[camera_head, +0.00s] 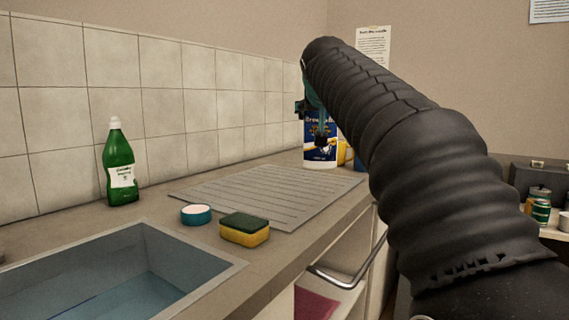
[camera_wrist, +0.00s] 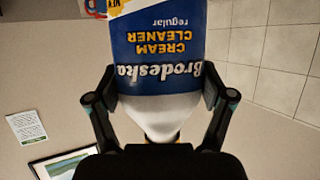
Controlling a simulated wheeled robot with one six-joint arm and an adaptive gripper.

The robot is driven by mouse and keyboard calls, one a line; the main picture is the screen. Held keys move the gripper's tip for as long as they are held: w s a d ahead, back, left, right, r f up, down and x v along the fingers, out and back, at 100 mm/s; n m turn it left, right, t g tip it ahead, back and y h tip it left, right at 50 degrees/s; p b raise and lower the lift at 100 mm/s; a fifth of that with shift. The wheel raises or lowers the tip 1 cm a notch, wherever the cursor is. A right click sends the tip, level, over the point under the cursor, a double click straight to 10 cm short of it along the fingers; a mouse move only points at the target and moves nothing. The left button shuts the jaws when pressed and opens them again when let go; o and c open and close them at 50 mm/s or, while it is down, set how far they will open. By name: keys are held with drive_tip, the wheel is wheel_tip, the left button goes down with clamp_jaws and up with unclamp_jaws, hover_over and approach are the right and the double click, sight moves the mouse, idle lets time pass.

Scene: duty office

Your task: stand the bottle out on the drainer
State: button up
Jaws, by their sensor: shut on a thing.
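A white cream cleaner bottle (camera_head: 321,152) with a blue label is in my gripper (camera_head: 314,112) near the far end of the drainer. In the wrist view, my gripper (camera_wrist: 162,92) has a finger on each side of the bottle's (camera_wrist: 158,50) shoulder, below its label in that picture. In the head view the bottle looks upright; my arm hides part of it. I cannot tell whether its base touches anything. The drainer (camera_head: 265,193) is a flat grey ribbed board on the counter, with nothing seen standing on its near part.
A green bottle (camera_head: 119,172) stands by the tiled wall. A blue-and-white round tub (camera_head: 196,215) and a green-yellow sponge (camera_head: 244,231) lie between the sink (camera_head: 140,275) and the drainer. A yellow mug (camera_head: 345,153) stands beside the held bottle. A metal handle (camera_head: 350,279) juts below the counter.

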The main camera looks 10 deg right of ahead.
drive_tip(key=w+a+f+b, duration=0.1)
drive_tip(key=w+a+f, duration=0.3)
drive_tip(key=a+f, duration=0.3)
drive_tip(key=shift+w+a+f, duration=0.3)
drive_tip(key=shift+w+f, duration=0.05)
drive_tip(key=shift+f, duration=0.8)
drive_tip(key=o, duration=1.7)
drive_tip(key=b+v, duration=0.1)
drive_tip(key=v, duration=1.1)
drive_tip(key=shift+d, duration=0.1)
